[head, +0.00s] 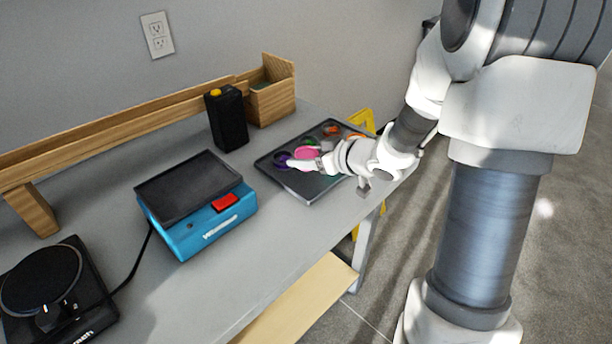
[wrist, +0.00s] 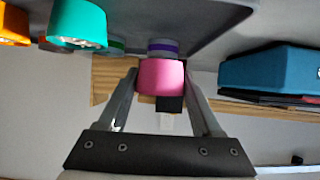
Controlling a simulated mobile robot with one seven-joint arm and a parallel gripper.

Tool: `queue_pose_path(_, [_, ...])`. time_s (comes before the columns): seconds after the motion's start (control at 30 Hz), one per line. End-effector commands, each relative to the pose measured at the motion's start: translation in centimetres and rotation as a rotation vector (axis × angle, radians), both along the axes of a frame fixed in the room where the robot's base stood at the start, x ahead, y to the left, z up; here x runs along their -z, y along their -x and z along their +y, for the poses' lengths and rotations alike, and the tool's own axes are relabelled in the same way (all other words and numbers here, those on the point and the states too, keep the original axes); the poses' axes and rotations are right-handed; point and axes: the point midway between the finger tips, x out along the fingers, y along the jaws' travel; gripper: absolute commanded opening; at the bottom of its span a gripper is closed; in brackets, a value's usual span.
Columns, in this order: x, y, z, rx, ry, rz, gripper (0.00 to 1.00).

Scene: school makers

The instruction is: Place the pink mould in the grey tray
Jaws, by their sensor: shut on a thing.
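The pink mould (head: 306,153) is over the grey tray (head: 302,185) in the head view. My gripper (head: 318,163) reaches in from the right and is shut on it. In the wrist view the pink mould (wrist: 161,76) sits between the two fingers of my gripper (wrist: 160,84). The tray (wrist: 215,25) fills the top of that view, which looks upside down. I cannot tell whether the mould touches the tray floor.
A purple mould (head: 281,160) lies in the tray beside the pink one; teal (wrist: 77,24) and orange (wrist: 13,25) moulds are also there. A blue device (head: 200,220) stands left of the tray, a black box (head: 227,120) behind it. The tray's front part is bare.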

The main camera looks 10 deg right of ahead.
Motion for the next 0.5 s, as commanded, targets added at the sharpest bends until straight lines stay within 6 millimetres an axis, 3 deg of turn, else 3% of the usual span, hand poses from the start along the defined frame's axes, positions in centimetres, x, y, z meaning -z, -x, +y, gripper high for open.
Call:
queue_pose_path(0.17, [1.3,-0.1,0.3,0.0,-0.001,0.0,0.0])
queue_pose_path(0.33, [3.8,-0.1,0.3,0.0,-0.001,0.002,0.0])
queue_pose_path(0.5, [4.1,-0.1,0.2,0.0,0.0,-0.001,0.0])
